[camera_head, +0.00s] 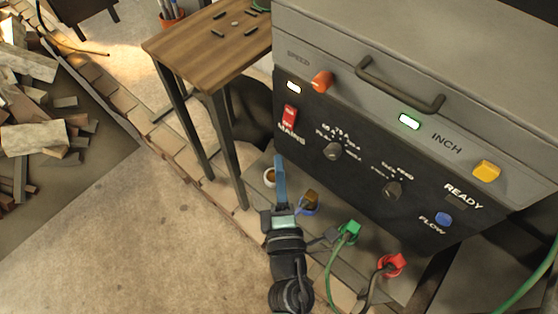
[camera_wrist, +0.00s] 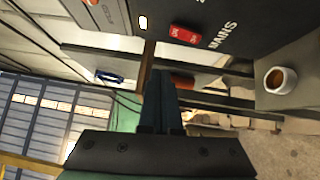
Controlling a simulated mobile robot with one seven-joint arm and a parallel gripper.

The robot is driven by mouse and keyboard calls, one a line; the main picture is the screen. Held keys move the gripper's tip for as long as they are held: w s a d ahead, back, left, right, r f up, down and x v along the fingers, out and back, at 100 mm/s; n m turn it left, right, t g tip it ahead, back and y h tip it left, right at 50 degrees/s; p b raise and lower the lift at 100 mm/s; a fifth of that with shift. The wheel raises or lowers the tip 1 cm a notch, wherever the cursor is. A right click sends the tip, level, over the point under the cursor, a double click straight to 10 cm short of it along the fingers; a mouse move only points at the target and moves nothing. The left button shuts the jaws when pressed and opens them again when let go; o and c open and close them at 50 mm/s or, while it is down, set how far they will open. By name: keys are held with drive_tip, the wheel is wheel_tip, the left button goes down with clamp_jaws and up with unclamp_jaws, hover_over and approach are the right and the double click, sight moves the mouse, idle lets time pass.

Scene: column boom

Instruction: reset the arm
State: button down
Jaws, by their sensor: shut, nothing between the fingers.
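My arm reaches up from the bottom of the head view, in front of the grey machine (camera_head: 400,60) and its black control panel. My gripper (camera_head: 279,160) has long blue fingers pressed together with nothing between them. They point up, just below the red MAINS switch (camera_head: 290,115). In the wrist view the shut fingers (camera_wrist: 162,75) show from behind, and the MAINS switch (camera_wrist: 186,35) is beyond them at the top. No contact with the panel shows.
A small white cup (camera_head: 269,178) stands on the ledge left of my fingers; the wrist view shows it at right (camera_wrist: 281,80). Green (camera_head: 349,232) and red (camera_head: 392,264) plugs with cables are to the right. A wooden table (camera_head: 205,45) stands left. Open floor (camera_head: 150,230) is lower left.

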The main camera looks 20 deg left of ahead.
idle(0.4)
drive_tip(key=w+d+r+m+t+h, duration=0.25)
drive_tip(key=r+m, duration=0.25)
drive_tip(key=r, duration=0.5)
drive_tip(key=w+d+r+m+t+h, duration=0.2)
drive_tip(key=w+d+r+m+h, duration=0.15)
drive_tip(key=r, duration=0.65)
drive_tip(key=w+d+r+m+t+h, duration=0.25)
drive_tip(key=r+m, duration=0.25)
drive_tip(key=r, duration=0.5)
drive_tip(key=s+d+r+m+t, duration=0.15)
drive_tip(key=s+r+m, duration=0.4)
drive_tip(key=r, duration=0.75)
drive_tip(key=s+d+r+m+t, duration=0.15)
drive_tip(key=s+r+m, duration=0.45)
drive_tip(key=r, duration=0.7)
wheel_tip(320, 180, up, 15)
drive_tip(key=n+p, duration=0.1)
drive_tip(key=p, duration=1.5)
drive_tip(key=shift+s+a+r, duration=0.15)
drive_tip(key=shift+s+r, duration=0.05)
drive_tip(key=shift+s, duration=0.05)
drive_tip(key=shift+y, duration=0.25)
